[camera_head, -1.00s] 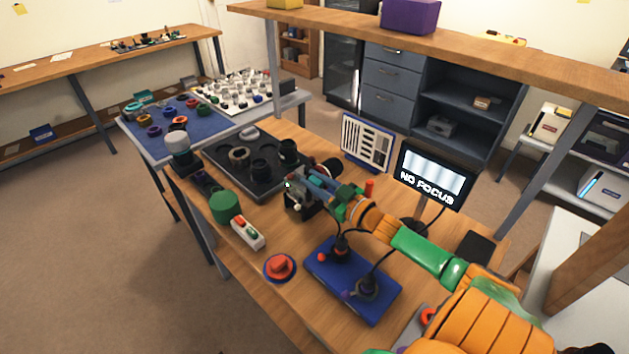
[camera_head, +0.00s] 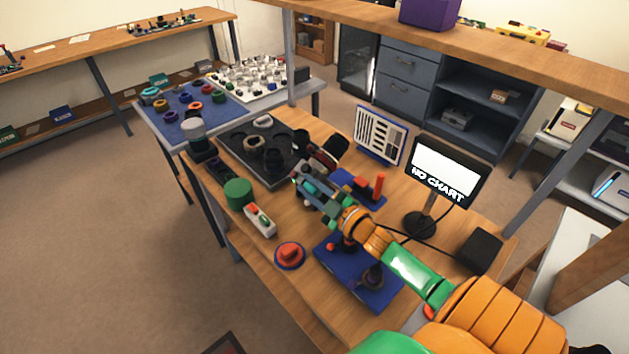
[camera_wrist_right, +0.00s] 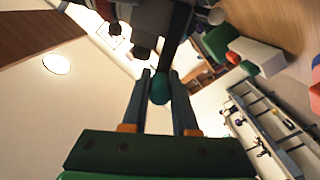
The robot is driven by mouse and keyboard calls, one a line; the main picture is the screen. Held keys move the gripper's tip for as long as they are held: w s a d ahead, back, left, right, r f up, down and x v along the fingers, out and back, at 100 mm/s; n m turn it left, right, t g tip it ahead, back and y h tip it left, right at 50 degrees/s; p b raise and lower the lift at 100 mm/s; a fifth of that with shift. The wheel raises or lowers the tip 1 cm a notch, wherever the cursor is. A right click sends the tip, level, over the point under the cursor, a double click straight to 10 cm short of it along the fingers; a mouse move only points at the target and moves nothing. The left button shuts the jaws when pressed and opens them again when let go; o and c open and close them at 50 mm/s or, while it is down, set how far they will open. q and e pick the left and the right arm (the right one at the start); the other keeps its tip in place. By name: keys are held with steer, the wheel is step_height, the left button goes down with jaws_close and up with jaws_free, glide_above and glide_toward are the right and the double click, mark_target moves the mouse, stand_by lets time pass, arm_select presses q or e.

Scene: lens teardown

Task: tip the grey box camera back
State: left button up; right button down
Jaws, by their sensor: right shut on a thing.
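My right gripper (camera_head: 308,186) reaches over the middle of the bench, its arm coming in from the lower right. In the right wrist view its two fingers (camera_wrist_right: 159,78) are closed on a green knob (camera_wrist_right: 159,89). A dark bar runs up from near the knob, beside a grey and dark body at the top edge that looks like the grey box camera (camera_wrist_right: 155,16). In the head view my gripper hides most of it, so its exact tilt cannot be told. The monitor (camera_head: 447,170) reads "NO CHART". My left gripper is not in view.
A striped chart board (camera_head: 381,133) stands behind. A blue base with a red post (camera_head: 379,184) is close right of my gripper. A black parts tray (camera_head: 236,149), green cylinder (camera_head: 238,192), switch box (camera_head: 260,221), red button (camera_head: 290,253) and blue plate (camera_head: 350,280) surround it.

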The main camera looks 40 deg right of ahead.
steer(key=shift+a+f+n, duration=0.25)
steer(key=shift+a+n, duration=0.05)
stand_by(0.4)
steer(key=c, duration=0.7)
jaws_free()
steer(key=shift+d, duration=0.1)
steer(key=shift+s, duration=0.15)
steer(key=shift+s+d, duration=0.2)
steer(key=shift+s, duration=1.55)
steer(key=shift+s+d, duration=0.15)
steer(key=shift+s, duration=1.55)
